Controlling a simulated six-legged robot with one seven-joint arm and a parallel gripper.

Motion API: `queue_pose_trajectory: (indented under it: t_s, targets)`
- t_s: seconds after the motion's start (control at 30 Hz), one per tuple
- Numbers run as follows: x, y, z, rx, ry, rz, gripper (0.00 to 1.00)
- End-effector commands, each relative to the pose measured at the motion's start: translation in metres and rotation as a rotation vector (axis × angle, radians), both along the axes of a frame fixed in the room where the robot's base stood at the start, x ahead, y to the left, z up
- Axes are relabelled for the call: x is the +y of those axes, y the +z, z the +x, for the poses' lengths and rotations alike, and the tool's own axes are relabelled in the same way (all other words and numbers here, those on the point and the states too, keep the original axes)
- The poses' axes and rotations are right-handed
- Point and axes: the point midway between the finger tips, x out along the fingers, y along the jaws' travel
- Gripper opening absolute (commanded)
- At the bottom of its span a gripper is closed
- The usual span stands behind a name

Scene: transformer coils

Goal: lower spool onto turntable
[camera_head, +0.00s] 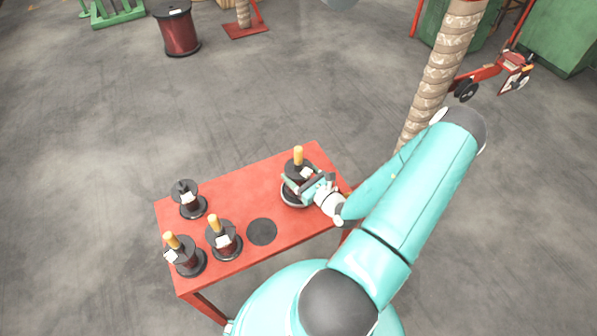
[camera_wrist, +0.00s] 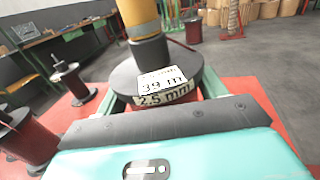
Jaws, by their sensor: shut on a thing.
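The spool (camera_head: 294,168) has a black top flange, a yellow-orange post and a white label. It stands upright at the right end of the red table. My gripper (camera_head: 301,185) is shut on it from the right. In the wrist view the spool (camera_wrist: 128,75) stands between my two fingers, its label reading "39 m" and "2.5 mm".
The red table (camera_head: 240,190) also bears a spool (camera_head: 222,240) and another spool (camera_head: 185,257), both with yellow posts, plus a dark spindle spool (camera_head: 188,198). A flat black disc (camera_head: 262,231) lies bare. A rope-wrapped column (camera_head: 440,75) stands behind the table's right end.

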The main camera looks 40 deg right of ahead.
Motion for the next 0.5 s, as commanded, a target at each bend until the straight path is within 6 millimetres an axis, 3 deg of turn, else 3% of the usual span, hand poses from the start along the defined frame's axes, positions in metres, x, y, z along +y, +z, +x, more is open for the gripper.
queue_pose_trajectory:
  t_s: [0.5]
  targets:
    - [-0.0003, -0.0024, 0.0001, -0.003, -0.001, 0.0, 0.02]
